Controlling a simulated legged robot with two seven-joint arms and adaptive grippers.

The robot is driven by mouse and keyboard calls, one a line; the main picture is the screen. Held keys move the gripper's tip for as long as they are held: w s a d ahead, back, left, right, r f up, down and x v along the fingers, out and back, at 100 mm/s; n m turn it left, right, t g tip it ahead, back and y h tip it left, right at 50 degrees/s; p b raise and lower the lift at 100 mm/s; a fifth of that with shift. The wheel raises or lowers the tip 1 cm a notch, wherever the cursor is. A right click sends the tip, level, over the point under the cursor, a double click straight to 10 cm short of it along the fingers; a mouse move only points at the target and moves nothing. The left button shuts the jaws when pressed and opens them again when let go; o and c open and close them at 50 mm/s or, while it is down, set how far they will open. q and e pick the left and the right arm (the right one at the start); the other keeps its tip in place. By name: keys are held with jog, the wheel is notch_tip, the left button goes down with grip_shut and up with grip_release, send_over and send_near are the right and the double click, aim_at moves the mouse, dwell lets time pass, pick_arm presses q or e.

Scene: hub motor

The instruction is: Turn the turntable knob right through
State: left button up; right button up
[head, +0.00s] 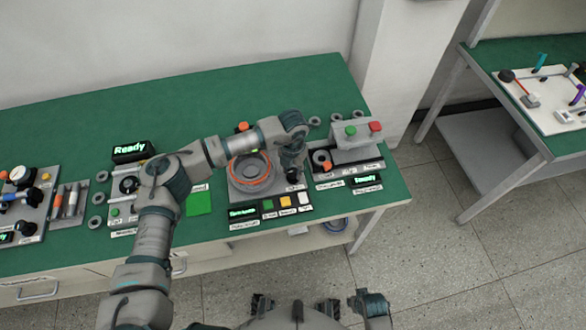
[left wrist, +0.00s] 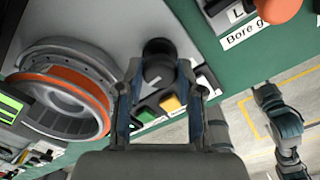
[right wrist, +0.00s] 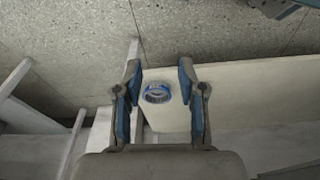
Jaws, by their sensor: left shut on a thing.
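The turntable (head: 250,172) is a grey round fixture with an orange ring, on the green bench top. It also shows large at the left of the left wrist view (left wrist: 62,88). A black knob (left wrist: 158,62) stands beside the turntable. My left gripper (left wrist: 160,80) is shut on the knob, with a finger on either side of it. In the head view my left gripper (head: 292,165) reaches down at the turntable's right side and mostly hides the knob. My right gripper (right wrist: 160,100) is open and empty, away from the bench top, with its fingers apart.
A panel with coloured buttons (head: 284,203) lies in front of the turntable. A station with green and red buttons (head: 357,146) stands close on the right. A green square (head: 199,202) lies to the left. A blue ring (right wrist: 157,93) rests on a pale shelf (right wrist: 240,92).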

pick_arm(q)
jog(key=shift+w+m, duration=0.1)
jog(key=shift+m, duration=0.8)
jog(key=m+b, duration=0.1)
jog(key=m, duration=0.3)
jog(key=shift+m, duration=0.3)
jog(key=m+b, duration=0.2)
jog(key=m, duration=0.3)
jog(key=shift+r, duration=0.1)
pick_arm(e)
notch_tip(320, 180, up, 9)
pick_arm(q)
jog(key=shift+m, duration=0.7)
jog(key=m+b, duration=0.2)
jog(key=m, duration=0.4)
jog(key=shift+r+m+b, duration=0.1)
jog(key=shift+m+b, duration=0.4)
jog(key=shift+m, duration=0.7)
pick_arm(e)
jog(key=w+a+r+t+y, duration=0.1)
jog(key=w+a+r+t, duration=0.1)
jog(key=w+t, duration=0.4)
jog(key=shift+w+a+r+t+y, duration=0.25)
jog(key=shift+w+a, duration=0.35)
jog(key=shift+w, duration=1.3)
jog(key=shift+w+f, duration=0.1)
jog(key=shift+w, duration=0.05)
